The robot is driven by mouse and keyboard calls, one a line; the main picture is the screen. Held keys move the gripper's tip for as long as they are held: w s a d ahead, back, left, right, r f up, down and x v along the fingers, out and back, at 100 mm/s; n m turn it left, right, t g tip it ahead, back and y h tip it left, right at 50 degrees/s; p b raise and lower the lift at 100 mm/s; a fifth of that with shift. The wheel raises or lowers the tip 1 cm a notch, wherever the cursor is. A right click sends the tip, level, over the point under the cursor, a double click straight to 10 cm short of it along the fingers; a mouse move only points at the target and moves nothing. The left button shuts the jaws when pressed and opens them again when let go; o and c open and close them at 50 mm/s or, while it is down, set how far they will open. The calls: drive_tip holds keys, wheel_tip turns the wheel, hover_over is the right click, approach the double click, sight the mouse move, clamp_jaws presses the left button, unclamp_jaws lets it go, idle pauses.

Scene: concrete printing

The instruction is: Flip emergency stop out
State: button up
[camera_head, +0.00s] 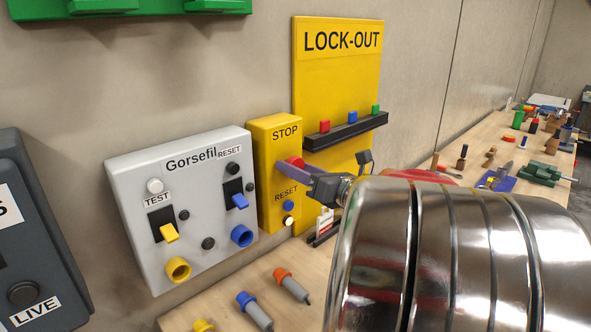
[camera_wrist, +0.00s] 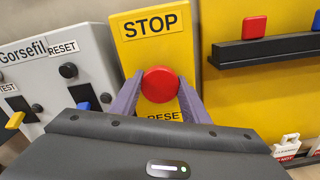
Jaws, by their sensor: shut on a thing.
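The emergency stop is a round red button (camera_wrist: 160,84) on a yellow box (camera_head: 267,135) marked STOP at the top and RESET lower down. My gripper (camera_wrist: 161,92) is at the button, with one purple finger on each side of it in the wrist view. The fingers are shut on the button's sides. In the head view the gripper (camera_head: 293,168) reaches the box from the right and hides part of the button. A blue button (camera_head: 289,205) and a white one (camera_head: 288,220) sit below RESET.
A grey Gorsefil panel (camera_head: 200,187) with switches and sockets is left of the box. A yellow LOCK-OUT board (camera_head: 345,85) with a black shelf (camera_head: 350,131) is close on the right. Below, a wooden bench holds several coloured connectors (camera_head: 254,310). Tools lie on the bench at far right.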

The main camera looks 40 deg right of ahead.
drive_tip(key=c, duration=0.6)
drive_tip(key=shift+s, duration=0.55)
drive_tip(key=shift+c, duration=0.2)
drive_tip(key=o, duration=1.5)
drive_tip(key=shift+s, duration=0.1)
drive_tip(key=shift+s, duration=0.1)
drive_tip(key=shift+s+d, duration=0.15)
drive_tip(key=shift+s, duration=3.25)
drive_tip(key=shift+s+d, duration=0.1)
drive_tip(key=shift+s, duration=3.3)
